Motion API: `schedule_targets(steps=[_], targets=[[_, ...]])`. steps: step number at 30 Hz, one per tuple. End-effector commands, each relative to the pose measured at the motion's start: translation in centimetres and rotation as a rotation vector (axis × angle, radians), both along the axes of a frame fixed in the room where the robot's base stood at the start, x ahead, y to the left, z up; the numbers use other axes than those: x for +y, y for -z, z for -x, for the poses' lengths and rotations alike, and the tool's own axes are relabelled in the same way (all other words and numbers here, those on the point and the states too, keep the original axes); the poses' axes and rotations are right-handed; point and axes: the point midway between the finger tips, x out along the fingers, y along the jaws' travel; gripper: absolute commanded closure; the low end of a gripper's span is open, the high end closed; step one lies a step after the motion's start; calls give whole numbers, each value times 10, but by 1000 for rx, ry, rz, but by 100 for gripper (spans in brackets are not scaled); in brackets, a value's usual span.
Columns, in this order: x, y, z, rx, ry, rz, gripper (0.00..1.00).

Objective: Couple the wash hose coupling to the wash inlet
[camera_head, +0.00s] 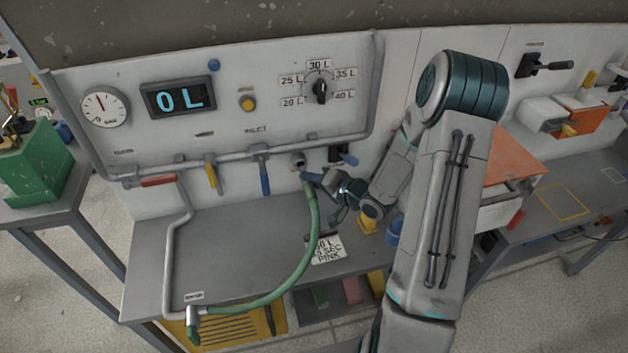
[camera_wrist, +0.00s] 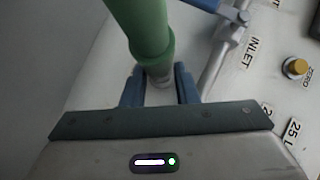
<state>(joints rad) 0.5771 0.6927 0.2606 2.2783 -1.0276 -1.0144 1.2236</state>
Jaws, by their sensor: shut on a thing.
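The green wash hose (camera_head: 309,225) arcs up from the bench front to the panel. Its upper end carries a grey coupling, seen in the wrist view (camera_wrist: 160,80) between the two blue fingers. My gripper (camera_head: 312,177) is shut on the coupling; it also shows in the wrist view (camera_wrist: 159,88). The wash inlet (camera_head: 298,160) is a round grey port on the panel's lower pipe, right of the blue-handled valve. The coupling is right at or just below the port. The gripper and hose partly hide the join, and I cannot tell whether they are coupled.
Valves with red (camera_head: 158,181), yellow (camera_head: 211,175) and blue (camera_head: 264,180) handles hang left of the port. The hose's lower end is at a grey fitting (camera_head: 194,314) at the bench front. A written card (camera_head: 327,249) and a yellow object (camera_head: 367,222) lie on the bench.

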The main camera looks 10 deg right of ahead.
Motion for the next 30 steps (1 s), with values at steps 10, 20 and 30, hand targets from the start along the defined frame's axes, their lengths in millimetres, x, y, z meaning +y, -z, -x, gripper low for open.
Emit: schedule_targets(steps=[10, 20, 30], targets=[[0, -1, -9, 0, -1, -1, 100], [0, 0, -17, 0, -1, -1, 100], [0, -1, -26, -2, -1, 0, 100]])
